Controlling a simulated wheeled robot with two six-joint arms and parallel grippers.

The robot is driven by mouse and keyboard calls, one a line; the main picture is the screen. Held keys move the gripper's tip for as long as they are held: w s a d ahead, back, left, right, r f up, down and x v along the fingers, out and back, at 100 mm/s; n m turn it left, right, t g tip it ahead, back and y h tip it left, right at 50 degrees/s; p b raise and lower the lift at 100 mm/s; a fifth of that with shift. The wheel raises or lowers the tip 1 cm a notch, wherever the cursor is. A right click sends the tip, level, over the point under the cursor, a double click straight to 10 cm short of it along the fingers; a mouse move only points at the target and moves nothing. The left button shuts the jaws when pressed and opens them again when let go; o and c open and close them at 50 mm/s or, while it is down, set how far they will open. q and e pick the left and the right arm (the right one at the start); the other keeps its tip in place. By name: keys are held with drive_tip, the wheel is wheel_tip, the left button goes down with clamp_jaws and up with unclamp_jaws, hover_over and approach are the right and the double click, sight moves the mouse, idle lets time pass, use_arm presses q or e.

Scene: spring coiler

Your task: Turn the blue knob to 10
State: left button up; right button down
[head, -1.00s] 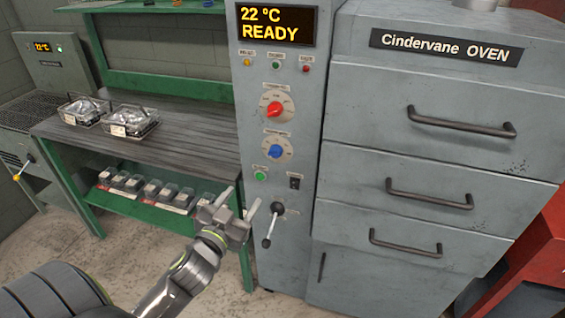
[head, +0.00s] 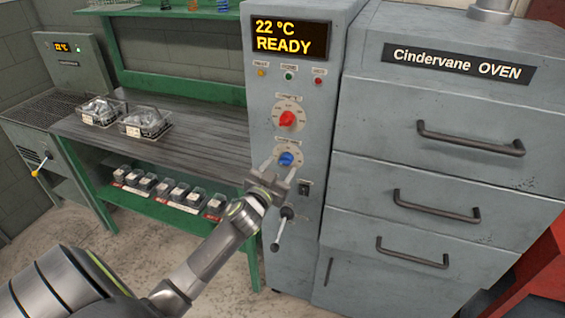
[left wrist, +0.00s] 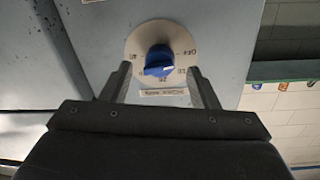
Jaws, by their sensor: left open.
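The blue knob (head: 286,159) sits on a pale round dial on the grey control panel, below a red knob. In the left wrist view the blue knob (left wrist: 159,61) stands between and beyond my fingertips, with dial marks around it; "OFF" shows at its upper right and the other numbers are too small to read surely. My left gripper (head: 279,166) is open in front of the blue knob, its two fingers pointing at the panel. In the left wrist view the open left gripper (left wrist: 160,72) has a finger on each side of the knob, apart from it. My right gripper is not in view.
The red knob (head: 287,119) is just above. A lever with a black ball (head: 287,213) and a black switch (head: 304,188) are below. The display (head: 290,37) reads 22 °C READY. Oven drawers with handles (head: 470,138) stand to the right, a workbench (head: 200,140) to the left.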

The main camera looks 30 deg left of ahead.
sight(286, 160)
use_arm(q)
drive_tip(key=shift+w+a, duration=0.15)
drive_tip(key=shift+w, duration=0.95)
drive_tip(key=shift+c, duration=0.2)
drive_tip(key=c, duration=0.9)
drive_tip(key=shift+m+p, duration=0.3)
drive_tip(key=m+p, duration=0.2)
drive_tip(key=m, duration=0.2)
drive_tip(key=shift+r, duration=0.2)
drive_tip(key=shift+m+g+p, duration=0.4)
drive_tip(key=shift+m+p, duration=0.75)
drive_tip(key=shift+m, duration=1.25)
